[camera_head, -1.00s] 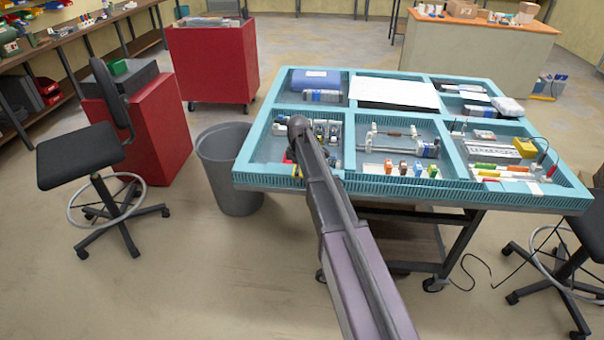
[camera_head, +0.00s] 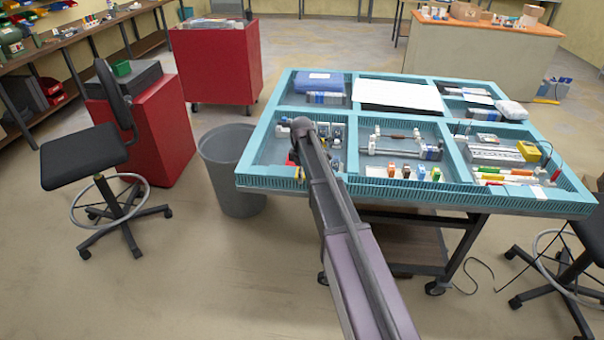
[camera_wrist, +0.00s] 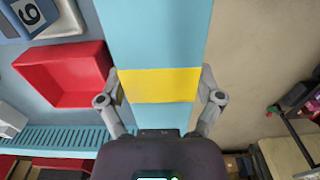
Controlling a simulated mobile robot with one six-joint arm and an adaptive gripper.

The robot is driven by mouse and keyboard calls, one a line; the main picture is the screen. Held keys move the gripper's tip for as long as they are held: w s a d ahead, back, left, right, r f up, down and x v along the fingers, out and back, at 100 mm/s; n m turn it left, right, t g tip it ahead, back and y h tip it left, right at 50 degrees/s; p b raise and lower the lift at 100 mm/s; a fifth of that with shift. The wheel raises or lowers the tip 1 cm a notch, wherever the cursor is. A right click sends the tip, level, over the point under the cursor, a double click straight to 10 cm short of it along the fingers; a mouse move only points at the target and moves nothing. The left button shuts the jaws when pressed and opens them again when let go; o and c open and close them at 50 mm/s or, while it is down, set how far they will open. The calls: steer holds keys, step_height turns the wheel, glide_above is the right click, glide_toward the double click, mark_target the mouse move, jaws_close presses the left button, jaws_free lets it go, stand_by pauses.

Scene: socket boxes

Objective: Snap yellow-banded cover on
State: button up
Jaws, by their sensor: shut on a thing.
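In the wrist view, my gripper (camera_wrist: 162,84) has its two fingers on either side of a long light-blue cover with a yellow band (camera_wrist: 158,87). The fingers press its sides at the band. The cover runs from the top edge of the view down towards the gripper body, which hides its near end. A red open box (camera_wrist: 66,76) lies just left of the cover.
The table's middle compartment holds rods and small coloured blocks (camera_head: 420,172). A grey bin (camera_head: 228,178) stands left of the table, with stools on both sides. Floor in front is clear.

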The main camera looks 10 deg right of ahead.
steer(key=shift+r, duration=0.3)
steer(key=shift+r+p, duration=2.35)
steer(key=shift+p, duration=0.25)
steer(key=shift+a, duration=0.1)
